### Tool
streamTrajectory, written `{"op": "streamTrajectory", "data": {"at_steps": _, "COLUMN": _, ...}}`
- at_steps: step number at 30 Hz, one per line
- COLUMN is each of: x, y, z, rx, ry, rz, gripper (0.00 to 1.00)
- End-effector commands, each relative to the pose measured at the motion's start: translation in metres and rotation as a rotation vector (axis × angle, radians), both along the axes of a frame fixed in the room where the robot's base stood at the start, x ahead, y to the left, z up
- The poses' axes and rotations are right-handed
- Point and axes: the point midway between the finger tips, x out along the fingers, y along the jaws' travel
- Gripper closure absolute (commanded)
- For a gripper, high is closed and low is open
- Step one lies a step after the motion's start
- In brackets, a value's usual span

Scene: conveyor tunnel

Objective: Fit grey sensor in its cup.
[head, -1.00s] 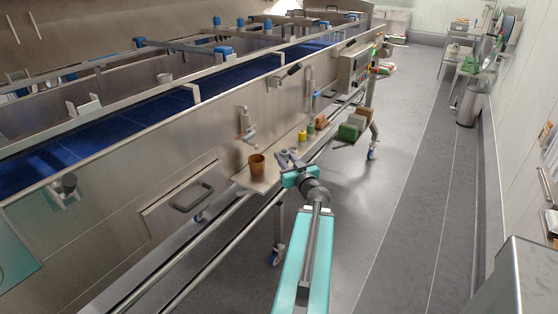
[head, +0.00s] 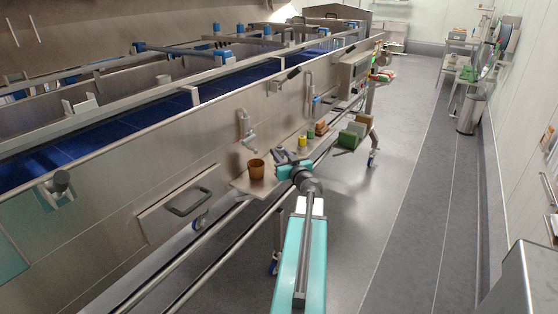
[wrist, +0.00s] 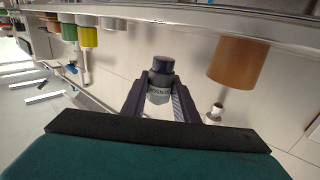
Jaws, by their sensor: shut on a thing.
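My gripper (wrist: 160,92) is shut on the grey sensor (wrist: 158,96), a short grey cylinder with lettering and a dark blue end, in the wrist view. In the head view my gripper (head: 289,157) is at the small shelf (head: 243,185) along the machine's side, right of a brown cup (head: 256,169). The brown cup also shows in the wrist view (wrist: 238,62), to the right of the sensor and apart from it. I cannot tell whether this is the sensor's cup. The sensor is too small to make out in the head view.
Yellow (head: 301,140) and green (head: 310,134) pieces stand farther along the shelf. A metal fitting (head: 247,130) sticks out of the wall above it. Rails (head: 215,270) run below. Boxes (head: 350,135) stand beyond.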

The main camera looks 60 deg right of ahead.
Motion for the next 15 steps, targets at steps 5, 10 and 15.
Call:
{"op": "streamTrajectory", "data": {"at_steps": 5, "x": 0.0053, "y": -0.0049, "z": -0.0005, "rx": 0.0, "ry": 0.0, "rz": 0.0, "gripper": 1.0}}
{"op": "streamTrajectory", "data": {"at_steps": 10, "x": 0.0051, "y": -0.0046, "z": -0.0005, "rx": 0.0, "ry": 0.0, "rz": 0.0, "gripper": 1.0}}
{"op": "streamTrajectory", "data": {"at_steps": 15, "x": 0.0066, "y": -0.0042, "z": -0.0006, "rx": 0.0, "ry": 0.0, "rz": 0.001, "gripper": 1.0}}
